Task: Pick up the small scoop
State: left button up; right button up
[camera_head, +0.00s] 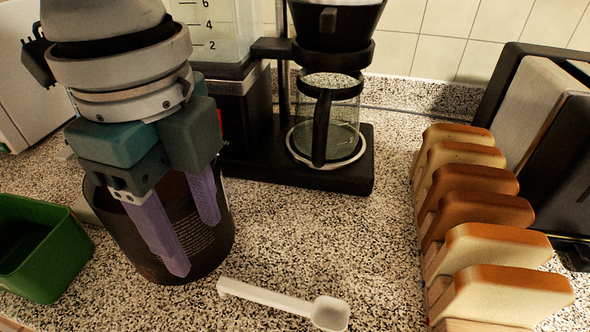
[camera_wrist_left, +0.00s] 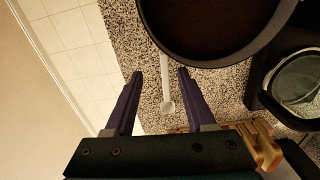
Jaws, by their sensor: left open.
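The small white scoop (camera_head: 270,297) lies on the speckled counter, its handle pointing left and its bowl to the right at the bottom of the head view. In the left wrist view the scoop (camera_wrist_left: 167,105) shows between and beyond my fingers, with its handle end partly hidden by a dark round canister. My left gripper (camera_head: 195,244) has purple fingers, spread apart and empty. In the head view they overlap the dark canister (camera_head: 130,240), left of and above the scoop. The gripper (camera_wrist_left: 160,73) also shows in the left wrist view. My right gripper is not in view.
A green box (camera_head: 70,245) stands at the left. A coffee maker (camera_head: 355,180) with a glass carafe is at the back. Bread slices (camera_head: 470,185) stand in a rack at the right, by a toaster (camera_head: 560,140). Counter around the scoop's bowl is clear.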

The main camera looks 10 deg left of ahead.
aim_at(231, 283)
pick_arm(q)
jog(key=f, duration=0.4)
jog(key=shift+s+d, duration=0.1)
jog(key=shift+d, duration=0.15)
jog(key=f, duration=0.3)
jog(key=d+f, duration=0.1)
jog(key=f, duration=0.1)
jog(key=shift+w+d+b, duration=0.1)
jog(key=shift+w+b, duration=0.2)
jog(key=shift+b, duration=0.1)
jog(key=shift+f, duration=0.4)
grip_shut()
